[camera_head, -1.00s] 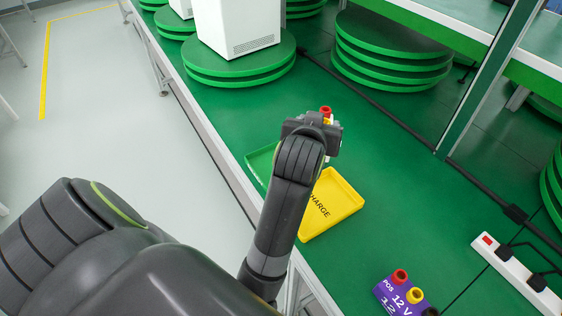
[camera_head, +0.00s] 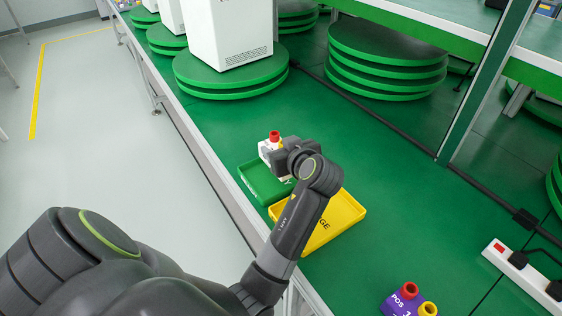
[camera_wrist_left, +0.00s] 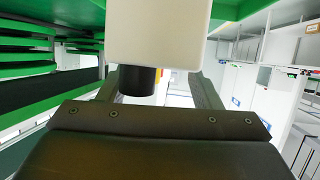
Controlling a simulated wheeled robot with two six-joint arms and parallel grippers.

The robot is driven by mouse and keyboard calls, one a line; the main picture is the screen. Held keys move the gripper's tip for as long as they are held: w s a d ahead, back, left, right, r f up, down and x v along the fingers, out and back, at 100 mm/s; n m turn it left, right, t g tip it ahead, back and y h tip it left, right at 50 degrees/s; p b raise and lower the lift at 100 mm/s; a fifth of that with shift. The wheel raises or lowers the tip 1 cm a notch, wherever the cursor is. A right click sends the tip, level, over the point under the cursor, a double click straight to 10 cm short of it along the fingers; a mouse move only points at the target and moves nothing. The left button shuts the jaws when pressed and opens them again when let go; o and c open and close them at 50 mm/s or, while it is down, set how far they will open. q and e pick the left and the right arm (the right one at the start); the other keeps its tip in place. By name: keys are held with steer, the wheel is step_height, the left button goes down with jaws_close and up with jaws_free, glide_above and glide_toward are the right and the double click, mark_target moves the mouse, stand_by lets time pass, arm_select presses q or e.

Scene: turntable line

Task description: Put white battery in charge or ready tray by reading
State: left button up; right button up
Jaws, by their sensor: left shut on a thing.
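The white battery (camera_head: 265,150) has a red terminal cap on top and is held by my left gripper (camera_head: 278,156) over the far end of the green tray. In the left wrist view the battery (camera_wrist_left: 158,35) is a pale block between the two fingers, with a black round terminal below it. The left gripper (camera_wrist_left: 155,88) is shut on it. The green tray (camera_head: 256,184) lies at the bench's front edge, partly hidden by the arm. The yellow tray (camera_head: 345,212), with the letters "GE" showing, lies right beside it. My right gripper is not in view.
A purple battery (camera_head: 401,300) marked "POS" stands at the front right, cut by the frame. A white power strip (camera_head: 520,270) lies at the right. Stacked green turntables (camera_head: 385,65) and a white cabinet (camera_head: 230,35) on discs stand behind. The bench's middle is clear.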

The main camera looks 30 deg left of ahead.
arm_select(q)
steer(key=shift+f, duration=1.9)
steer(key=o, duration=1.6)
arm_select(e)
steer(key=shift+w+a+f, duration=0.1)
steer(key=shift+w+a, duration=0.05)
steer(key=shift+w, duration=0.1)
